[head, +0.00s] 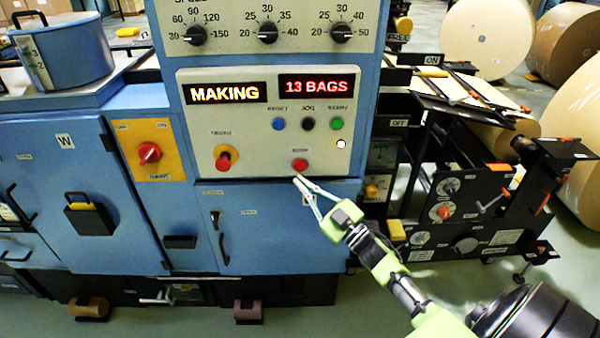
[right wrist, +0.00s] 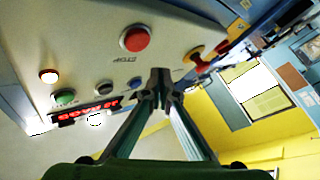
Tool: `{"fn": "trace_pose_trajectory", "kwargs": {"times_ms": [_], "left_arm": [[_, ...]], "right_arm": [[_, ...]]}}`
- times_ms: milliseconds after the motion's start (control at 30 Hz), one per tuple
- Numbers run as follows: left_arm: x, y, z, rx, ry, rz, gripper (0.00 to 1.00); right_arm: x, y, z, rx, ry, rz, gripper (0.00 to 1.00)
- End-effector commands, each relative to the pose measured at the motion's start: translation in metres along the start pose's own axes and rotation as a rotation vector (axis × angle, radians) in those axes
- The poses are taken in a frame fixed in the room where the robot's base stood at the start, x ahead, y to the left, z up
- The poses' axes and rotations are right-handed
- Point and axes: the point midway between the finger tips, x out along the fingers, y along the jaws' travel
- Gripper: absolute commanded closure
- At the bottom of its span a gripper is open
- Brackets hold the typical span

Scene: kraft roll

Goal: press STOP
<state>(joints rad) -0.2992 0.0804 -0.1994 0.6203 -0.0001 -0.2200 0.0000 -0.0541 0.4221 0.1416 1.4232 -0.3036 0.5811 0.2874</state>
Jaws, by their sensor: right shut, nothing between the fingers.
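The red STOP button (head: 299,165) is at the lower middle of the pale control panel (head: 265,142). In the right wrist view the STOP button (right wrist: 135,38) is a round red cap with its label beside it. My right gripper (head: 297,179) is shut and empty, its tips just below the button in the head view. In the right wrist view the tips of my right gripper (right wrist: 161,74) show to the lower right of the button and do not cover it. My left gripper is not in view.
A red mushroom knob on a yellow plate (head: 225,158) is left of STOP. Blue (head: 278,124), black (head: 308,124) and green (head: 337,123) buttons sit above. The displays read MAKING (head: 224,93) and 13 BAGS (head: 317,86). Rollers and levers (head: 470,190) stand at the right.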

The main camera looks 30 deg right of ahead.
Motion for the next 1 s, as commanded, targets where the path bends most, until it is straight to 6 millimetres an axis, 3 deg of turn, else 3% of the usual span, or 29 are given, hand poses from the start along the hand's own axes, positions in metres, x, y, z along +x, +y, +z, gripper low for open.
{"fn": "trace_pose_trajectory", "kwargs": {"times_ms": [100, 333, 1000], "left_arm": [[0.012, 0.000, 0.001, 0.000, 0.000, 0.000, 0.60], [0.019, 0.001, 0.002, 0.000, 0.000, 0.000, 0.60], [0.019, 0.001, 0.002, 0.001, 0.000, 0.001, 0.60]], "right_arm": [[0.010, 0.006, 0.010, -0.003, 0.001, -0.001, 1.00], [0.021, 0.015, 0.017, -0.001, -0.001, 0.000, 1.00], [0.023, 0.017, 0.017, 0.000, -0.001, 0.000, 1.00]]}}
